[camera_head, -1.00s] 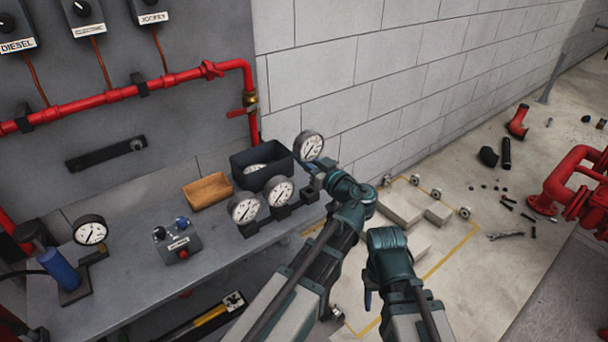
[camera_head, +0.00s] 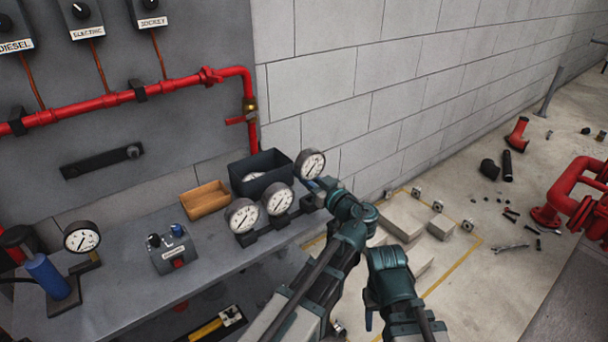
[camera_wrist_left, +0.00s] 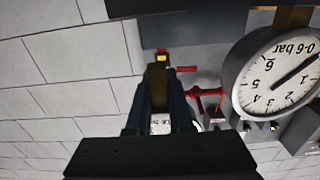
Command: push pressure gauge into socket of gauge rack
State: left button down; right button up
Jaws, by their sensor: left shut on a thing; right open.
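The pressure gauge (camera_head: 310,163), round with a white dial, is in my left gripper (camera_head: 315,187) at the right end of the bench. The left fingers (camera_wrist_left: 160,100) are shut on a brownish piece in the left wrist view. The gauge rack (camera_head: 248,239) is a dark bar with two seated gauges (camera_head: 242,215) and (camera_head: 277,199). Its right end (camera_head: 308,203) lies just below the held gauge; whether the stem touches the socket is hidden. One large dial (camera_wrist_left: 280,72) shows upside down beside the left fingers. My right gripper (camera_head: 369,312) is open, low and away from the rack.
A black bin (camera_head: 262,177) and a brown tray (camera_head: 205,200) stand behind the rack. A control box (camera_head: 173,252) and another gauge on a stand (camera_head: 82,237) are to the left. The block wall (camera_head: 400,85) rises close behind the held gauge.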

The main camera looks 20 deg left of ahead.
pick_arm(q)
jog(key=shift+f+b, duration=2.75)
jog(key=shift+f, duration=0.25)
jog(key=c, duration=0.7)
grip_release()
jog(key=shift+c, duration=0.2)
